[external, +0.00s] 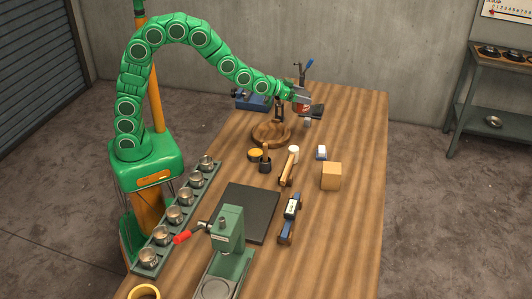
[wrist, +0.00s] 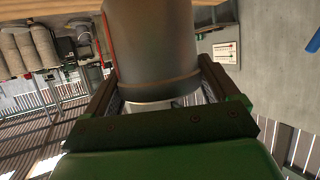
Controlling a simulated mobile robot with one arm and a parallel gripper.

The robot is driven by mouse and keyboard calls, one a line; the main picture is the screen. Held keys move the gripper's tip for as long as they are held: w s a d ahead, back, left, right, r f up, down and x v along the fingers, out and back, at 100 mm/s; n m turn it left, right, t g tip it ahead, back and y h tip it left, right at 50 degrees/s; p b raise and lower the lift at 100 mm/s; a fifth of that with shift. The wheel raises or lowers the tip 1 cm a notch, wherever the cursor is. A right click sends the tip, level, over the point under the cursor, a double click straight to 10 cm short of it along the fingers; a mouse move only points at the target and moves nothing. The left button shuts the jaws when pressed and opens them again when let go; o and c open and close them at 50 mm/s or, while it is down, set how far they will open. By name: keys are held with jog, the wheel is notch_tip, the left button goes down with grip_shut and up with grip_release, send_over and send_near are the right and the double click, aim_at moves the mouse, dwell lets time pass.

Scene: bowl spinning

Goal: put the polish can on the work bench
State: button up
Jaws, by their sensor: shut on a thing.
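My gripper (external: 298,98) is at the far end of my green arm, above the far part of the wooden work bench (external: 355,130). It is shut on the polish can (external: 302,106), which shows as a small reddish shape in the external view. In the wrist view the can (wrist: 150,45) is a grey metal cylinder between the two dark fingers, with a red strip at its left. The fingers partly hide it. In the external view I cannot tell its exact height above the bench.
A round wooden board (external: 272,135) stands near the gripper, with a blue vise (external: 252,101) behind it. A wooden block (external: 331,176), a dark mat (external: 245,213) and a green press (external: 230,240) are nearer. The bench's right side is mostly bare.

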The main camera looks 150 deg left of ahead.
jog(key=shift+s+d+r, duration=0.15)
jog(key=shift+d+r, duration=0.1)
jog(key=shift+d, duration=0.15)
